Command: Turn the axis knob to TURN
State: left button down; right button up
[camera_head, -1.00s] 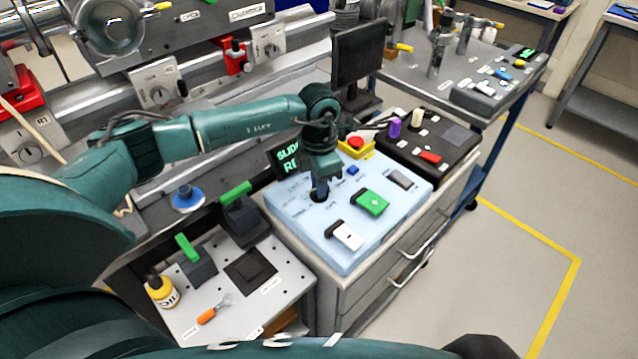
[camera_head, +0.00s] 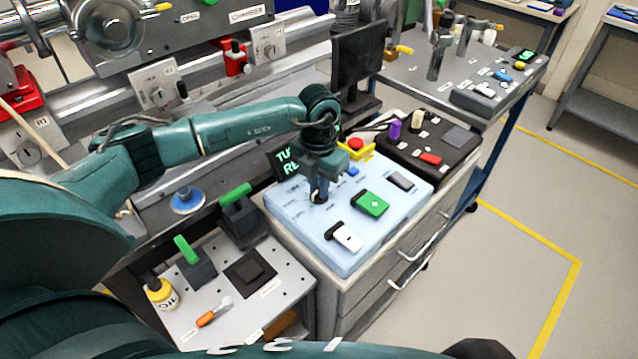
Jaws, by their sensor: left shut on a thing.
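The light blue control box (camera_head: 352,262) sits on the drawer cabinet. My left gripper (camera_head: 319,187) points down over the back left part of its top and is shut on the dark axis knob (camera_head: 319,197). The fingers hide most of the knob, so its pointer cannot be made out. The dark display (camera_head: 287,162) behind the box shows green letters starting "TU" and "RE"; my left wrist covers the rest. My right gripper is not in view.
On the box are a green switch (camera_head: 371,204), a white switch (camera_head: 346,237), a grey switch (camera_head: 401,181) and a blue button (camera_head: 352,171). A red emergency button (camera_head: 356,144) on yellow stands behind. A black panel (camera_head: 440,142) is to the right.

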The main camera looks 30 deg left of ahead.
pick_arm(q)
jog(key=c, duration=1.4)
grip_release()
jog(key=shift+c, duration=0.2)
notch_tip(320, 180, up, 13)
jog(key=b, duration=0.1)
jog(key=shift+s, duration=0.1)
